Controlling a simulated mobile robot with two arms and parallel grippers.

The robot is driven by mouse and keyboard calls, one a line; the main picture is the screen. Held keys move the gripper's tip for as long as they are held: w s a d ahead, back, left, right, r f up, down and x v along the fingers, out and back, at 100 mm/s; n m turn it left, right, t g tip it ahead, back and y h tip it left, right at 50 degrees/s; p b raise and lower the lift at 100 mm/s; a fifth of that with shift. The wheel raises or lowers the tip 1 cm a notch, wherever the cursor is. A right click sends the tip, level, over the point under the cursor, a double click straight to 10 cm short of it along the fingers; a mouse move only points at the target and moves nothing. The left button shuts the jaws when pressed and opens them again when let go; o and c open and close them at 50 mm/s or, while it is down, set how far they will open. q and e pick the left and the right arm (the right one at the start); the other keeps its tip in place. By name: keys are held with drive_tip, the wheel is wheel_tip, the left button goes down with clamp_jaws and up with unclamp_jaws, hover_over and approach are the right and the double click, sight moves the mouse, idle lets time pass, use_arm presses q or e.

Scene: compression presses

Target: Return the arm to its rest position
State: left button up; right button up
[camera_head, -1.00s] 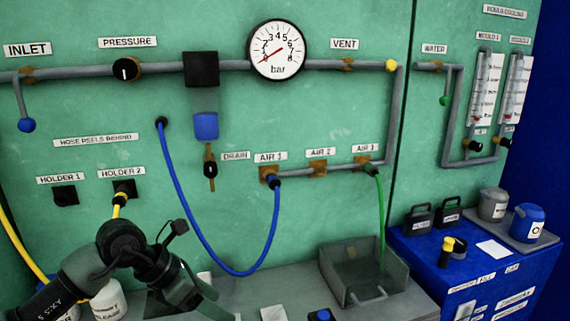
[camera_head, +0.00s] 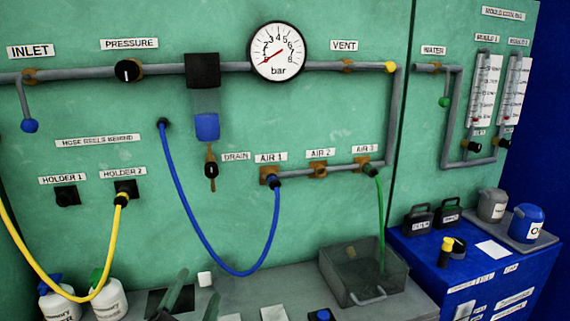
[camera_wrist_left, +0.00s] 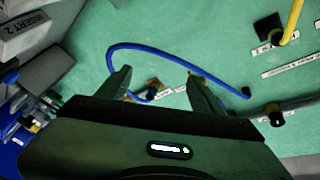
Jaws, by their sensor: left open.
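My left gripper (camera_head: 198,285) is low at the bottom edge of the head view, in front of the grey bench. Only its fingers show there; the rest of the arm is out of frame. The left wrist view shows its two fingers (camera_wrist_left: 158,76) spread apart with nothing held between them. The green panel and the blue hose (camera_wrist_left: 135,47) lie beyond the fingers. My right gripper is in neither view.
A yellow hose (camera_head: 108,262) hangs in a loop from HOLDER 2 (camera_head: 125,188). A blue hose (camera_head: 205,247) hangs on the panel, and a green hose (camera_head: 381,215) drops into a grey tray (camera_head: 338,283). White bottles (camera_head: 108,300) stand at lower left.

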use_arm(q)
drive_tip(key=s+a+f+n+g+y, duration=0.1)
drive_tip(key=s+a+f+n+g, duration=0.15)
drive_tip(key=s+f+g, duration=0.4)
drive_tip(key=s+a+f+n+g+y, duration=0.15)
drive_tip(key=s+f+n, duration=0.25)
drive_tip(key=f, duration=0.6)
drive_tip(key=s+f+n+g+h, duration=0.1)
drive_tip(key=s+f+g, duration=0.35)
drive_tip(key=s, duration=0.45)
drive_tip(key=s+f+n+g, duration=0.25)
drive_tip(key=s+f, duration=0.25)
drive_tip(key=s, duration=0.3)
wheel_tip(320, 180, down, 25)
drive_tip(key=s+m+g, duration=0.1)
drive_tip(key=g, duration=0.1)
drive_tip(key=s+a+f+g, duration=0.1)
drive_tip(key=s+a+f, duration=0.1)
drive_tip(key=s+f, duration=1.5)
drive_tip(key=shift+s+a+m, duration=0.15)
drive_tip(key=shift+s+m, duration=0.05)
drive_tip(key=shift+m, duration=0.1)
